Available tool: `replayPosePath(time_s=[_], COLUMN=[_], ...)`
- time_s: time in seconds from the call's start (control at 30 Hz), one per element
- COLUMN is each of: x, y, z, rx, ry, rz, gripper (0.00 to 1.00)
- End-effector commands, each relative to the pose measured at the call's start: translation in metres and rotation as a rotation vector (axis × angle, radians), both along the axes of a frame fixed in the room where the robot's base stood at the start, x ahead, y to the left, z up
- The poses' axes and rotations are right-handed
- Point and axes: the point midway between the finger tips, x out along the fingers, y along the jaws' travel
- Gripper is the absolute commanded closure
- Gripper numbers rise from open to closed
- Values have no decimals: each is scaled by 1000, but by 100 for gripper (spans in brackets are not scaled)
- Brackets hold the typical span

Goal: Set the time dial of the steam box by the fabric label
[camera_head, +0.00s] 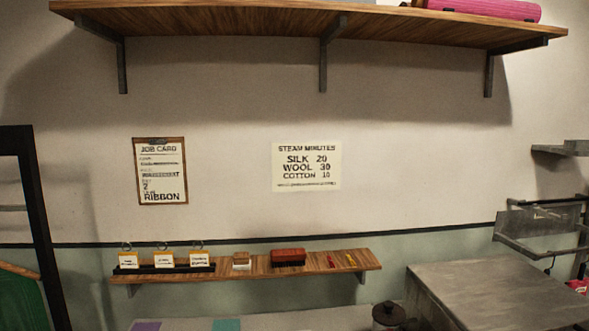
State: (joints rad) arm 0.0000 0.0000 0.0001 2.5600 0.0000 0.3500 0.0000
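A sign headed "STEAM MINUTES" (306,166) hangs on the wall at mid-height. It reads silk 20, wool 30, cotton 10. A clipboard headed "JOB CARD" (160,171) hangs to its left, with "RIBBON" at the bottom and a "2" above it; its smaller lines are too small to read. I cannot make out the steam box, its time dial or a fabric label in this view. My gripper is not in view.
A low wooden shelf (318,266) holds small tags on stands (163,259), a red-brown brush-like block (288,257) and small red and yellow items. A high shelf (215,21) spans the top. A grey worktop (500,290) stands right, a dark frame (40,230) left.

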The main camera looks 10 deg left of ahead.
Motion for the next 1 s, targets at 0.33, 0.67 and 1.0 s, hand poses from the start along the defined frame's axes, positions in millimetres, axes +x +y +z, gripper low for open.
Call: replayPosePath(time_s=[0.33,0.67,1.0], x=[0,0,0], y=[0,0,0], z=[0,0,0], rx=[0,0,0], ry=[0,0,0], rz=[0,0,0], gripper=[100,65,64])
